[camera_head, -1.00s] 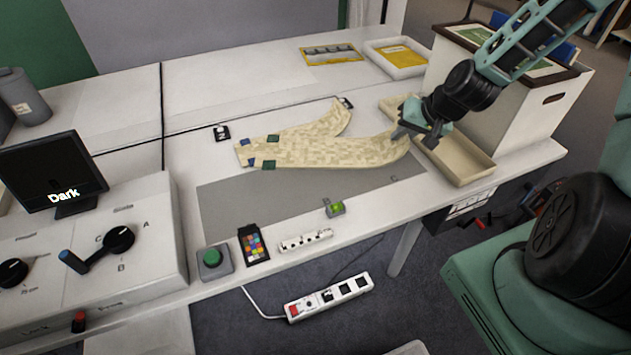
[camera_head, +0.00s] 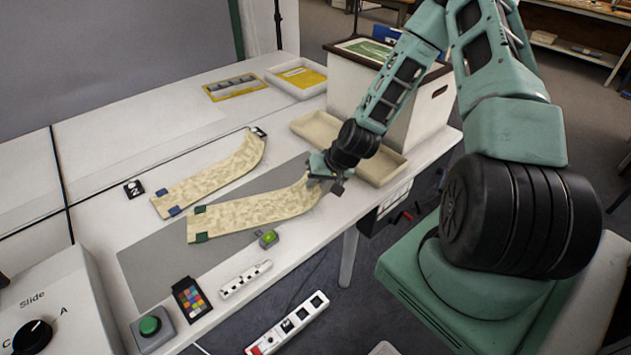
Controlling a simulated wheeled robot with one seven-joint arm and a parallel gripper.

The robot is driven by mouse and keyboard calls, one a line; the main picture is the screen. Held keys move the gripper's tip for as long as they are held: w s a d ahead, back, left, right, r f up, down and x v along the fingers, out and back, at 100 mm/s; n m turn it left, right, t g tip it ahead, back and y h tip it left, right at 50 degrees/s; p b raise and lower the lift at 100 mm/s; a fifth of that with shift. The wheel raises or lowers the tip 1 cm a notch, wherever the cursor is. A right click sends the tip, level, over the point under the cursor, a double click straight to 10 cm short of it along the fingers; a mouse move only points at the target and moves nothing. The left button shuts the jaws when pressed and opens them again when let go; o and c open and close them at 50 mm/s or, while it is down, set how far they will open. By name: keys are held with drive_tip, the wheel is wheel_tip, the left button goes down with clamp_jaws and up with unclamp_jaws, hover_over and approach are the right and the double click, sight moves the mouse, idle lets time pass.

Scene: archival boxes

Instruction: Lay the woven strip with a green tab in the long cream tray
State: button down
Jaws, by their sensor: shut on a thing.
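The woven strip with green tabs (camera_head: 250,212) lies across the grey mat (camera_head: 150,262), its two green tabs at its left end. Its right end is raised, and my gripper (camera_head: 318,180) is shut on that end, just left of the long cream tray (camera_head: 388,172). The tray is partly hidden behind my arm, and the part I see is empty. A second woven strip with blue tabs (camera_head: 212,178) lies behind the held one, apart from it, with its far end curling up by a small dark marker.
A large white box (camera_head: 425,108) stands behind the tray. A small green-topped block (camera_head: 268,238) sits close in front of the held strip. A color card (camera_head: 188,298), a green button (camera_head: 150,326) and a white power strip (camera_head: 245,279) lie toward the front edge.

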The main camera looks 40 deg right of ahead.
drive_tip(key=shift+f, duration=0.15)
drive_tip(key=c, duration=1.5)
unclamp_jaws()
